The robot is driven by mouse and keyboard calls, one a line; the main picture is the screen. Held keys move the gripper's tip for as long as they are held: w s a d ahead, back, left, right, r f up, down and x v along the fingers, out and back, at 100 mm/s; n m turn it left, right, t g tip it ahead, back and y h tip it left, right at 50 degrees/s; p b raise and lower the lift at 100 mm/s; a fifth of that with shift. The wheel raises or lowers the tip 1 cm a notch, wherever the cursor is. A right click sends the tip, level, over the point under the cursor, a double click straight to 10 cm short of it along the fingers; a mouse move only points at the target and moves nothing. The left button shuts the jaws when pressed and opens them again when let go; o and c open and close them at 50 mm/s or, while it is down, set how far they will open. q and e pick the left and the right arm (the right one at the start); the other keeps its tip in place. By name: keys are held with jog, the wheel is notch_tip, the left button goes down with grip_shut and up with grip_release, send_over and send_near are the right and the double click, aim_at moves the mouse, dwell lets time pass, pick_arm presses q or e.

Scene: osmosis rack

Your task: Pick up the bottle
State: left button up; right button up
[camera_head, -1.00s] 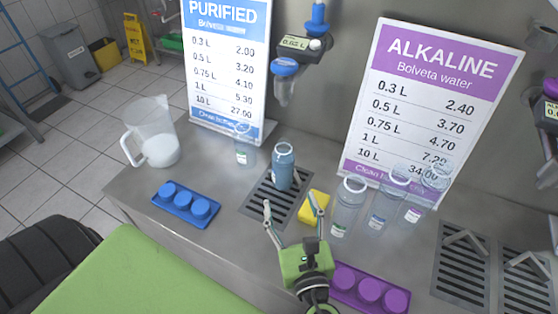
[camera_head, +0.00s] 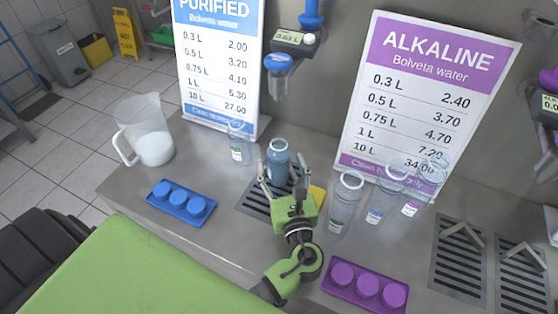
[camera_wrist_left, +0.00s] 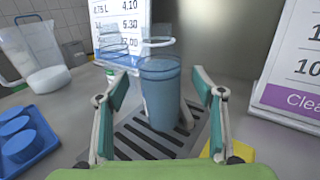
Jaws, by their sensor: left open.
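A blue-tinted, open-topped bottle (camera_head: 278,163) stands upright on the drain grate below the purified water dispenser. It also shows in the left wrist view (camera_wrist_left: 160,92), between and beyond my open fingers. My left gripper (camera_head: 282,174) is open, with its fingers reaching toward the bottle's two sides. In the left wrist view my left gripper (camera_wrist_left: 163,95) has a finger on each side of the bottle, with gaps to it. Whether the fingertips have passed the bottle's front is hard to tell. My right gripper is not in view.
A clear bottle (camera_head: 238,143) stands left of the blue one. Several clear bottles (camera_head: 345,205) stand to the right. A yellow sponge (camera_head: 317,195) lies partly hidden beside my gripper. Blue caps (camera_head: 180,202), purple caps (camera_head: 366,287) and a jug (camera_head: 147,132) are on the counter.

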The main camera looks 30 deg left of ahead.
aim_at(281, 166)
pick_arm(q)
jog(key=x, duration=0.3)
jog(key=shift+f, duration=0.1)
jog(key=shift+w+a+f, duration=0.1)
jog(key=shift+w, duration=0.1)
jog(key=shift+c, duration=0.7)
jog(key=c, duration=1.2)
jog(key=shift+c, duration=1.3)
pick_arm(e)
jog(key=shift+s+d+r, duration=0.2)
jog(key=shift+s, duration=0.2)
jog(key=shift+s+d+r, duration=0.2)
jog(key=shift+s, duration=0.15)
